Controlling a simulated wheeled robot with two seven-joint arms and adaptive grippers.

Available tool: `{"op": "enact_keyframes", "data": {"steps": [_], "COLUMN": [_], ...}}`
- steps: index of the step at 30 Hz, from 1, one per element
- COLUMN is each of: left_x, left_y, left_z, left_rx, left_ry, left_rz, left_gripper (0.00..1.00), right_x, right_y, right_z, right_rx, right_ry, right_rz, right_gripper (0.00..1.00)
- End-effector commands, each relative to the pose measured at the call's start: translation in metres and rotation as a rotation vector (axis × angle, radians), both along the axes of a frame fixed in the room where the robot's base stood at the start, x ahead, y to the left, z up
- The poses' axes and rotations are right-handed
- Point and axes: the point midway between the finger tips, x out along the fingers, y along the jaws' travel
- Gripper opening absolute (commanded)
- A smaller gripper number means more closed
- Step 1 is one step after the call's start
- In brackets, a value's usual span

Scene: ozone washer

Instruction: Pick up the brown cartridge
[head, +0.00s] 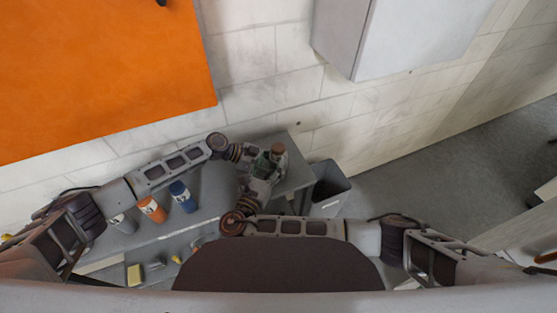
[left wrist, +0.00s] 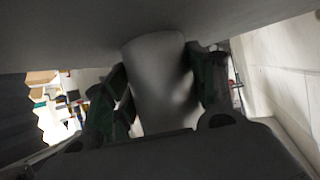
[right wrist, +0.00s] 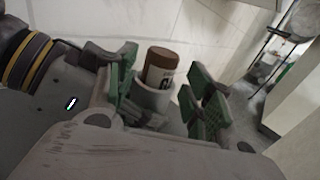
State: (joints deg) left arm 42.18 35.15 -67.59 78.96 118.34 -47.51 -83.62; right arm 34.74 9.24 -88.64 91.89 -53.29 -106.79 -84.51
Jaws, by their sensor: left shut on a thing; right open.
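The brown cartridge (head: 277,149) is at the right end of the grey table, at my two grippers. In the right wrist view the brown cartridge (right wrist: 162,62) stands up out of a grey cylindrical holder (right wrist: 152,94), with pale lettering on its side. My right gripper (right wrist: 160,88) is open, its green-padded fingers on either side of the holder and the cartridge's lower part. My left gripper (left wrist: 158,78) is shut on a grey cylinder (left wrist: 155,70), which looks like the same holder. Whether the right fingers touch anything cannot be told.
A blue cartridge (head: 182,196), an orange one (head: 152,208) and a grey one (head: 123,222) stand on the table (head: 214,190) to the left. A grey bin (head: 328,187) is beyond the table's right end. A white wall (head: 260,100) rises close behind.

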Motion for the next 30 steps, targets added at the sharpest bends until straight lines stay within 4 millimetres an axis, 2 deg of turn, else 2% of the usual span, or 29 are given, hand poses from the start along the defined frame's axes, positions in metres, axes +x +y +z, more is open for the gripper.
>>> {"op": "enact_keyframes", "data": {"steps": [5, 18, 30], "left_x": [-0.001, -0.001, -0.001], "left_y": [0.0, 0.0, 0.0], "left_z": [-0.001, -0.001, -0.001], "left_rx": [0.001, 0.001, 0.001], "left_ry": [0.0, 0.0, 0.0], "left_rz": [-0.001, -0.001, -0.001], "left_gripper": [0.44, 0.44, 0.44], "right_x": [0.006, 0.044, 0.047], "right_y": [-0.003, -0.022, -0.023], "right_z": [0.0, -0.003, -0.003], "right_rx": [0.0, -0.002, -0.001], "right_ry": [-0.001, -0.001, 0.0], "right_rz": [0.0, 0.0, 0.0], "right_gripper": [0.52, 0.52, 0.52]}}
